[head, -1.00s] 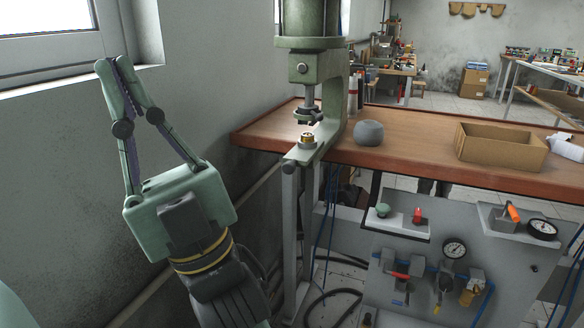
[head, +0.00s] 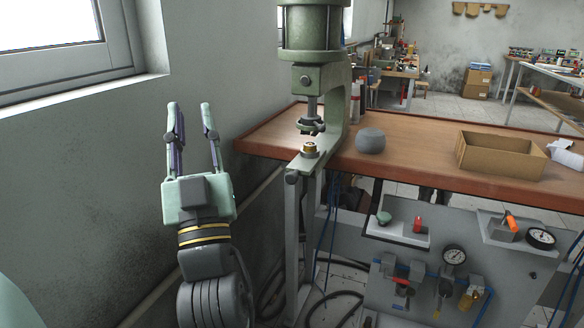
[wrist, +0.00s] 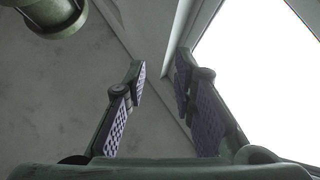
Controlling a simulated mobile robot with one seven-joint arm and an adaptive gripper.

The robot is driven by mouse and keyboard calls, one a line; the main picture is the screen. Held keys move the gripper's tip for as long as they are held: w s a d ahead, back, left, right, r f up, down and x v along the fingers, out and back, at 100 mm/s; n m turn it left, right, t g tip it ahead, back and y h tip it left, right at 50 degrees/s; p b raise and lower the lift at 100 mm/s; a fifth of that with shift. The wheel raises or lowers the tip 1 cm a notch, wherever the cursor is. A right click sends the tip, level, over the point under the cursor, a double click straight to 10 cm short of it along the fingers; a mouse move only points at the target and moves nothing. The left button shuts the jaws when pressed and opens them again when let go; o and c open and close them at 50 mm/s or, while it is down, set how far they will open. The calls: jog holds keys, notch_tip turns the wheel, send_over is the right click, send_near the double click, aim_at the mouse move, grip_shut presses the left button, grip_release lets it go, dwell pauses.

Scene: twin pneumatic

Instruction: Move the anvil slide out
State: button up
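The green pneumatic press (head: 341,95) stands at the left end of the wooden bench. Its anvil slide (head: 306,166) is a narrow grey-green bar under the ram, with a round knob (head: 291,178) at its front end and a small brass-coloured part (head: 310,149) on top. The ram (head: 311,112) hangs above that part with a gap between them. My gripper (head: 191,105) is open and empty, pointing up, left of the press and apart from it. In the wrist view, the two padded fingers (wrist: 158,75) are spread with nothing between them.
The wall and window (head: 50,45) are close on the left. A grey rounded object (head: 370,141) and an open cardboard box (head: 463,151) sit on the bench (head: 410,154). A grey panel with gauges and valves (head: 400,240) is below. Hoses hang near the press stand.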

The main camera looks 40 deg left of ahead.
aim_at(290, 179)
jog(key=shift+o, duration=1.4)
jog(key=w+a+f+m+t+h+p, duration=0.1)
jog(key=w+f+m+t+h, duration=0.1)
jog(key=w+f+m+h, duration=0.3)
notch_tip(290, 179, down, 4)
jog(key=w+h, duration=0.2)
jog(key=h, duration=0.3)
jog(key=shift+w+t+p, duration=0.3)
jog(key=shift+w+p, duration=0.05)
jog(key=shift+p, duration=0.05)
jog(key=shift+o, duration=0.4)
jog(key=w+d+f+m+h+p, duration=0.1)
jog(key=w+d+f+m+h, duration=0.2)
jog(key=f+h, duration=0.4)
jog(key=shift+w+d+f+m, duration=0.25)
jog(key=shift+d+f+m, duration=0.15)
jog(key=shift+d+f, duration=0.3)
jog(key=p+x, duration=0.3)
jog(key=x, duration=0.6)
jog(key=shift+w, duration=0.15)
jog(key=shift+w+a+f, duration=0.15)
jog(key=shift+w, duration=0.4)
jog(key=shift+c, duration=0.4)
grip_shut()
